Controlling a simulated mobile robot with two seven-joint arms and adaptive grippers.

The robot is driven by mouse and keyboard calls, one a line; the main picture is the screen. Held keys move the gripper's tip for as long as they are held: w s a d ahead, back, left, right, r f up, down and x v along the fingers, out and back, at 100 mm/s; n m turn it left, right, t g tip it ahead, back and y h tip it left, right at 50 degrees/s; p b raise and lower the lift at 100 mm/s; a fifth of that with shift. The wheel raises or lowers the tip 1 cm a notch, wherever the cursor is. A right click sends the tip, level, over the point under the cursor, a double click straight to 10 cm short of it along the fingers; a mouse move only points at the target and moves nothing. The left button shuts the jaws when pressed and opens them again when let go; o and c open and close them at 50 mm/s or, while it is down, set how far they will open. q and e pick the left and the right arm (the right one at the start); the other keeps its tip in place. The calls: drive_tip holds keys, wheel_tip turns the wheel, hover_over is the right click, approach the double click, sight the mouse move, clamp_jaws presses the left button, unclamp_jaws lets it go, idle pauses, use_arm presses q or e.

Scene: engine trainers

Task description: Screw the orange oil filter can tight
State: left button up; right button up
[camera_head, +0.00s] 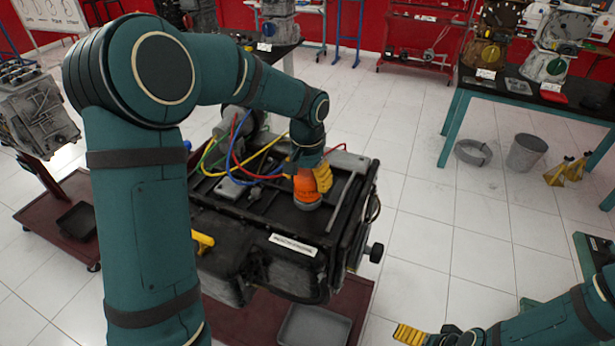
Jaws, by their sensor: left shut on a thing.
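The orange oil filter can (307,190) stands upright on the top right of the dark engine trainer (240,215) in the middle of the view. My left gripper (312,182) is over the can from above, shut on it, with a yellow finger pad along the can's right side. The fingers hide part of the can, and its thread and seat are not visible. My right gripper (424,334) is low at the bottom edge, away from the engine. It is partly cut off, and its opening is unclear.
Red, blue, yellow and green hoses (240,160) arch just left of the can. A grey T-shaped bar (343,195) lies to its right. A grey tray (313,328) sits below the engine. A teal-legged workbench (450,120) stands at right, with a bucket (526,152) beneath.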

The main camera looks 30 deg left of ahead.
sight(307, 171)
use_arm(q)
drive_tip(key=shift+w+r+m, duration=0.1)
drive_tip(key=shift+r+m, duration=0.05)
drive_tip(key=shift+m, duration=0.15)
idle(0.4)
drive_tip(key=o, duration=1.2)
drive_tip(key=shift+c, duration=0.2)
wheel_tip(307, 171, up, 12)
